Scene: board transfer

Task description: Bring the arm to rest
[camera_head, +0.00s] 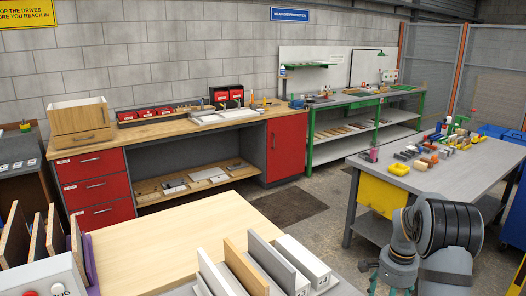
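My arm (445,235) stands folded at the lower right, with grey links and a black ribbed section. What looks like my gripper (369,275) shows as small dark fingers low beside the arm, over the floor right of the light wooden tabletop. Its lower part is cut off by the frame edge, so I cannot tell whether it is open or shut. I see no board in it. Several boards (245,268) stand in a slotted rack at the bottom middle. More brown boards (38,236) stand upright at the left.
A light wooden tabletop (180,225) lies in front, mostly bare. A grey table (440,175) with many small parts and a yellow bin (382,194) stands close behind my arm. A red-drawered workbench (98,190) and a green-framed bench (350,150) line the wall.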

